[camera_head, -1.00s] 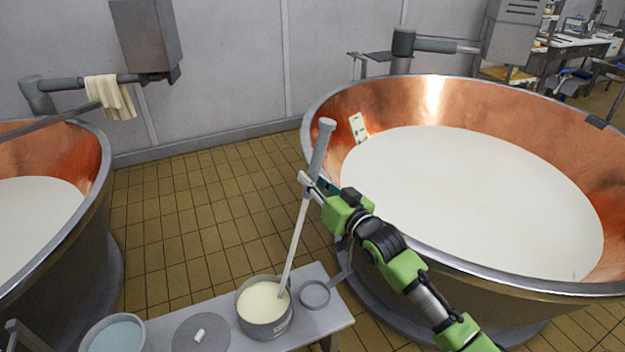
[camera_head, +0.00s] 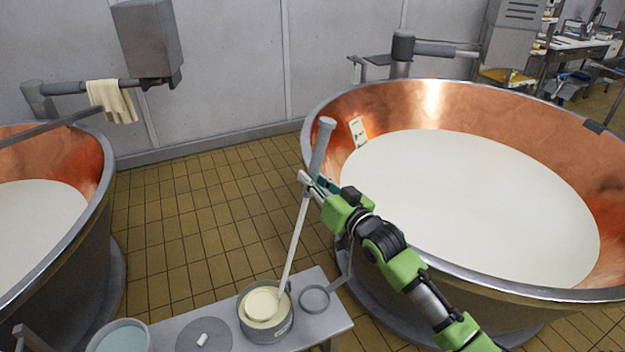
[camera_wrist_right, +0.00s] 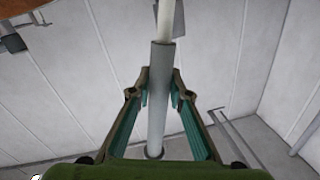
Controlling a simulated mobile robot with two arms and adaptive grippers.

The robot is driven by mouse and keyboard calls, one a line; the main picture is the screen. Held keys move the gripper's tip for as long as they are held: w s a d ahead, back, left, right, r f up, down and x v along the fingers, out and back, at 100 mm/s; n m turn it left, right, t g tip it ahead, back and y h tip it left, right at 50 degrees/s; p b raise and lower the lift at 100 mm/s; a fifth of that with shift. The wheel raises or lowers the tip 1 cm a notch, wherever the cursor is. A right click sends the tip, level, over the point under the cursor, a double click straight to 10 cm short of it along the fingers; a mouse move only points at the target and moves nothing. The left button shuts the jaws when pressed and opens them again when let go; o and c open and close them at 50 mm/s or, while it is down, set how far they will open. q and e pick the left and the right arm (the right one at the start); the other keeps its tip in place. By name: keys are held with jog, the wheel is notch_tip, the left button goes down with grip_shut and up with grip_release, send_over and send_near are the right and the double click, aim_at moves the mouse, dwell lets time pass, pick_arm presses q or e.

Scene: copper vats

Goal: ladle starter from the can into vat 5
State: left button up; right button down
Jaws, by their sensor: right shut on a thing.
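My right gripper (camera_head: 312,184) is shut on the grey grip of a long-handled ladle (camera_head: 296,240); the grip (camera_wrist_right: 158,100) also shows between the fingers in the right wrist view. The handle leans down to the left into the starter can (camera_head: 265,332). The ladle's round bowl (camera_head: 262,304) shows at the pale starter in the can, inside the rim. A large copper vat (camera_head: 440,98) of white milk stands at the right, behind my right arm. A white plate (camera_head: 358,130) is on its inner wall; I cannot read a number. My left gripper is not in view.
The can stands on a grey bench (camera_head: 334,320) with a round lid (camera_head: 190,338), a bucket of bluish liquid (camera_head: 122,338) and a small ring-shaped item (camera_head: 315,298). Another copper vat (camera_head: 85,148) stands at the left. Tiled floor (camera_head: 200,200) is clear between the vats.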

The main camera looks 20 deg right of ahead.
notch_tip(320, 180, up, 11)
jog(key=p, duration=0.8)
jog(key=shift+f, duration=0.2)
jog(key=shift+r+p, duration=0.4)
jog(key=shift+r, duration=0.85)
jog(key=shift+f, duration=0.1)
